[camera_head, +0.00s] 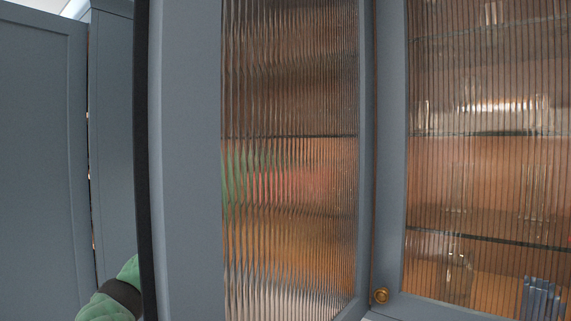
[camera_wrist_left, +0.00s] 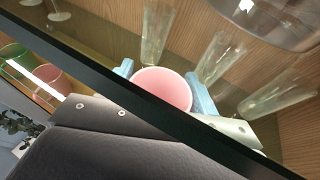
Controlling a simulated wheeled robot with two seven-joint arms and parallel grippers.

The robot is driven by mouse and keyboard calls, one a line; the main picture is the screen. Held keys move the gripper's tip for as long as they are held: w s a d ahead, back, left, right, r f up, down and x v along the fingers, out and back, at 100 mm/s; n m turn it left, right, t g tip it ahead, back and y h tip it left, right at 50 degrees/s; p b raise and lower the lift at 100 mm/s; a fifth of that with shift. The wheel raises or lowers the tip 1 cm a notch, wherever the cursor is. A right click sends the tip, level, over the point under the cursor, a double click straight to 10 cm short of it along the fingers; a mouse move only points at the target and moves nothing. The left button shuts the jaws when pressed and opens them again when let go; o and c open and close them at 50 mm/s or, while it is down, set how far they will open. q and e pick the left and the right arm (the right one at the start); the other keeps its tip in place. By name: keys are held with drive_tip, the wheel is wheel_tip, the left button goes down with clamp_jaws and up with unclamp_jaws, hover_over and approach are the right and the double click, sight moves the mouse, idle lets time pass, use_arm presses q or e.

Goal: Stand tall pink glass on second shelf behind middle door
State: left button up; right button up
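In the left wrist view the pink glass (camera_wrist_left: 163,90) shows as a round pink end between the two pale blue fingers of my left gripper (camera_wrist_left: 165,84). The fingers lie close against its two sides, and the gripper looks shut on it. The glass's full height and base are hidden. A dark shelf edge (camera_wrist_left: 90,70) crosses the view in front of the gripper. In the head view, an open door with reeded glass (camera_head: 185,160) hides my left gripper; only blurred green and reddish patches show through its pane. My right gripper is in neither view.
Several clear glasses (camera_wrist_left: 157,30) stand near the gripper, one close on its right (camera_wrist_left: 218,55). A green glass (camera_wrist_left: 18,62) and another pink glass (camera_wrist_left: 50,82) show at left. A closed reeded door (camera_head: 392,150) with a brass knob (camera_head: 381,295) is at right, with blurred glassware behind.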

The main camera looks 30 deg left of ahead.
use_arm(q)
drive_tip(key=shift+o, duration=1.3)
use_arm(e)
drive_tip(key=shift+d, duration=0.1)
use_arm(q)
drive_tip(key=shift+r, duration=0.15)
drive_tip(key=b+v, duration=0.6)
drive_tip(key=v, duration=0.6)
drive_tip(key=shift+b, duration=0.35)
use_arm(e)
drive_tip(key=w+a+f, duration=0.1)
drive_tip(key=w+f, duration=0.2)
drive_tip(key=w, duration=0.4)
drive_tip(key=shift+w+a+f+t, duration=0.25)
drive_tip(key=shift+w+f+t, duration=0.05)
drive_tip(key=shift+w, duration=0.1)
use_arm(q)
drive_tip(key=shift+s+a, duration=0.1)
